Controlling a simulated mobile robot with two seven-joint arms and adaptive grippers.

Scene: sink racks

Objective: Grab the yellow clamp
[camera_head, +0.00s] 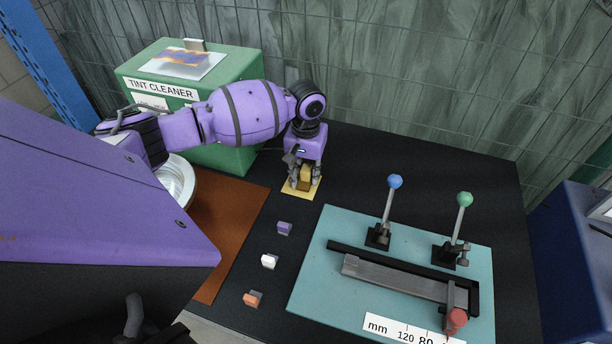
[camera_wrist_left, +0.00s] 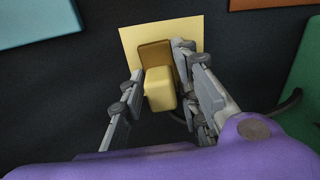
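The yellow clamp (camera_head: 305,177) is a small upright yellow block with a brownish-yellow part behind it. It stands on a pale yellow square (camera_head: 291,188) near the middle of the black table. It also shows in the left wrist view (camera_wrist_left: 160,90). My left gripper (camera_head: 303,179) points down over the clamp, with its grey fingers on either side of it. In the left wrist view the gripper (camera_wrist_left: 157,66) looks open, with a gap between the left finger and the block. Contact on the right side cannot be told. My right gripper is not in view.
A green "TINT CLEANER" box (camera_head: 235,85) stands behind my left arm, near a white bowl (camera_head: 178,180) and brown mat (camera_head: 225,215). Purple (camera_head: 284,228), white (camera_head: 269,261) and orange (camera_head: 253,298) blocks lie in front. A teal board (camera_head: 315,270) with levers is right.

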